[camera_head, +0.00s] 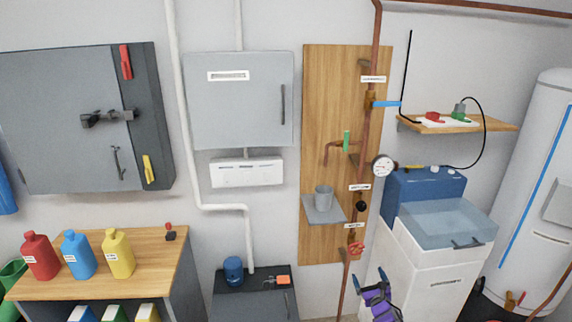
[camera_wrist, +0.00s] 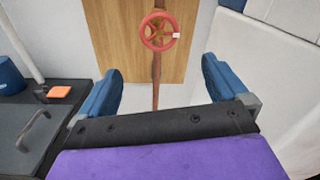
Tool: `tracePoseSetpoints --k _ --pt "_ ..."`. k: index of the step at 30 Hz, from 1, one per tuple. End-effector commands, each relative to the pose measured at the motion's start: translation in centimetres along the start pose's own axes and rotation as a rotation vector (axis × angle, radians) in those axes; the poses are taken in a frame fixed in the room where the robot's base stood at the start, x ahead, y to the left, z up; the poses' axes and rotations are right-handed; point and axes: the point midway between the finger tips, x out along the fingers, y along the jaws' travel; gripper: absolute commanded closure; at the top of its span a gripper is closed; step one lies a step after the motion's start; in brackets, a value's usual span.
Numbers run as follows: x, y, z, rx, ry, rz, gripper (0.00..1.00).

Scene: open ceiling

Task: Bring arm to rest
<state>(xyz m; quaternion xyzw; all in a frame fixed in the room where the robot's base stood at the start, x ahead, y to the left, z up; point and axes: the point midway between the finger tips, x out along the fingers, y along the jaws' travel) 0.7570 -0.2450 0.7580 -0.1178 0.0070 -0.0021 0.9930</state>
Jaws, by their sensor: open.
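My gripper (camera_head: 369,281) is low in the head view, right of centre, in front of the wall and left of the white cabinet. Its blue fingers are spread apart with nothing between them. In the wrist view, my gripper (camera_wrist: 163,85) is open, with a red valve wheel (camera_wrist: 159,31) beyond the fingertips on a copper pipe. The same red wheel (camera_head: 356,248) shows just above my gripper in the head view. The fingers appear apart from the wheel. The rest of my arm is mostly out of view.
A wooden panel (camera_head: 330,90) carries copper pipes, a gauge (camera_head: 382,165) and a small shelf with a grey cup (camera_head: 323,196). A white cabinet with a blue basin (camera_head: 445,222) stands close on the right. A dark cabinet (camera_head: 228,281) stands on the left.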

Motion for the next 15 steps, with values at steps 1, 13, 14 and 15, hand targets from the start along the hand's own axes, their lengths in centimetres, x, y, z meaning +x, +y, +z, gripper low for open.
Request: tracePoseSetpoints --k 1,13,14,15 --pt "0.5 0.3 0.1 0.070 0.013 -0.020 0.00" --pt "4.4 6.2 2.6 0.863 0.205 -0.196 0.00" --pt "4.5 6.9 2.9 0.920 0.224 -0.206 0.00" --pt "4.8 7.9 3.7 0.995 0.244 -0.216 0.00"
